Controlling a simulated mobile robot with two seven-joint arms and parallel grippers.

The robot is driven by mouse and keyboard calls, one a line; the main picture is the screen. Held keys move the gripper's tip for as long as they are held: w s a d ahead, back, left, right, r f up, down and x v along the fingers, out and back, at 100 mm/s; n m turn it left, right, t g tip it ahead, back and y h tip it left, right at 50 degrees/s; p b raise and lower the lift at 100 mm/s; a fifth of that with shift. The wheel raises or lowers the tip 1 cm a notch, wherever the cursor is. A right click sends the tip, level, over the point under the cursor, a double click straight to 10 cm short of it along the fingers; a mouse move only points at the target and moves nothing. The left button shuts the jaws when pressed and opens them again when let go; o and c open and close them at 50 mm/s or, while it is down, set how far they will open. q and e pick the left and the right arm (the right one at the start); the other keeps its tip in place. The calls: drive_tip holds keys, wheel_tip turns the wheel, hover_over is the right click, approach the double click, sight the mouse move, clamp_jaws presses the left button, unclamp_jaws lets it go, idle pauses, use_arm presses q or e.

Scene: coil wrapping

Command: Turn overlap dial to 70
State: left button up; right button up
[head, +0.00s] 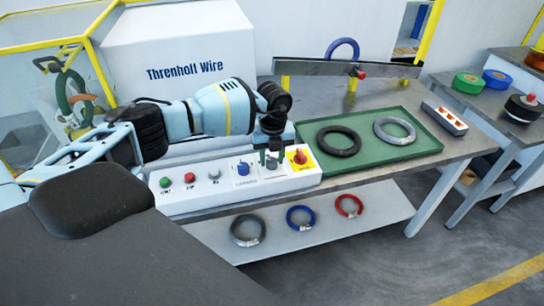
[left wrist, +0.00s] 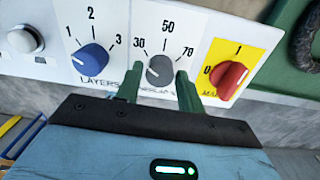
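The overlap dial is a grey round knob (left wrist: 160,70) on the white control panel, with 30, 50 and 70 printed around it. Its pointer is too small to read surely. It also shows in the head view (head: 271,163). My left gripper (left wrist: 160,80) has its two green fingers on either side of the grey knob, apart, with a small gap visible on each side. In the head view, the left gripper (head: 270,157) reaches down over the panel at this knob. The fingers partly cover the label below it. My right gripper is not in view.
A blue LAYERS knob (left wrist: 93,59) sits left of the grey one, and a red switch on a yellow plate (left wrist: 232,75) sits right. Green, red and grey buttons (head: 214,174) line the panel's left. A green tray (head: 400,150) with two coils lies beyond.

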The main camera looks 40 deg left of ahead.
use_arm(q)
drive_tip(key=c, duration=0.6)
